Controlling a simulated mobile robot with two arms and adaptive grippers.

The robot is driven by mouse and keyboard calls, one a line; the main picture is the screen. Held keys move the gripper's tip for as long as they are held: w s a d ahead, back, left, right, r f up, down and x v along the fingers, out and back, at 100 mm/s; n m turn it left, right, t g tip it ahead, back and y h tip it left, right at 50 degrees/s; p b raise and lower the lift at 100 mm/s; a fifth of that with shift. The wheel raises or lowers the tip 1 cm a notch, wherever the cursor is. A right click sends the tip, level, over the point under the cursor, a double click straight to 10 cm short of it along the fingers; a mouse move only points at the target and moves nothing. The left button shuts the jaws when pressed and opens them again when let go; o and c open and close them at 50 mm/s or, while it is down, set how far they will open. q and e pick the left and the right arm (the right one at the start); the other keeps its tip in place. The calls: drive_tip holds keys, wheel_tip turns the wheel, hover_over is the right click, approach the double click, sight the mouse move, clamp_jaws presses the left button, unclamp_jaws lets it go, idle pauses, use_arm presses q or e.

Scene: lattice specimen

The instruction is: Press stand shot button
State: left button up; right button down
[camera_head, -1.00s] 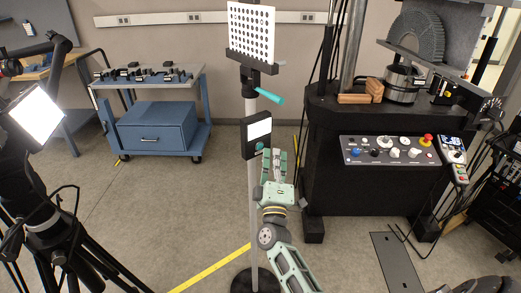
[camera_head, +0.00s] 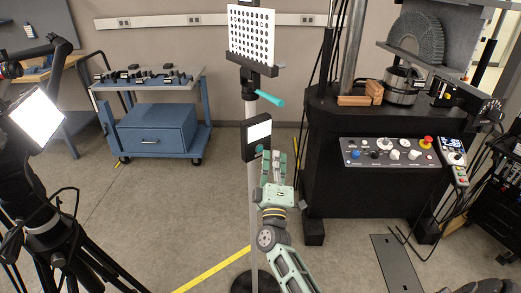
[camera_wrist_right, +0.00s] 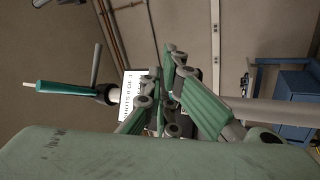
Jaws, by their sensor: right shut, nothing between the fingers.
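A stand with a grey pole (camera_head: 252,190) carries a white dotted board (camera_head: 252,33) at its top. Below the board is a black box (camera_head: 246,148) with a white label (camera_head: 258,132) and a small teal button (camera_head: 260,148) under the label. My right gripper (camera_head: 277,158) is shut and empty, just right of the box's lower part. In the right wrist view its fingers (camera_wrist_right: 170,75) overlap the label (camera_wrist_right: 130,90) and hide the button. I cannot tell whether the fingers touch the box. My left gripper is not in view.
A teal handle (camera_head: 270,97) sticks out from the stand above the box. A black machine with a control panel (camera_head: 390,151) stands to the right. A blue cart (camera_head: 157,128) is behind left, and a lamp on a tripod (camera_head: 38,117) at far left. Open floor lies between.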

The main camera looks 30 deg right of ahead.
drive_tip(key=shift+w, duration=0.15)
idle(0.3)
drive_tip(key=shift+w, duration=0.3)
drive_tip(key=shift+w+a, duration=0.1)
drive_tip(key=shift+w, duration=0.25)
idle(0.6)
drive_tip(key=shift+r, duration=0.1)
drive_tip(key=shift+s+p, duration=0.75)
drive_tip(key=shift+s, duration=0.05)
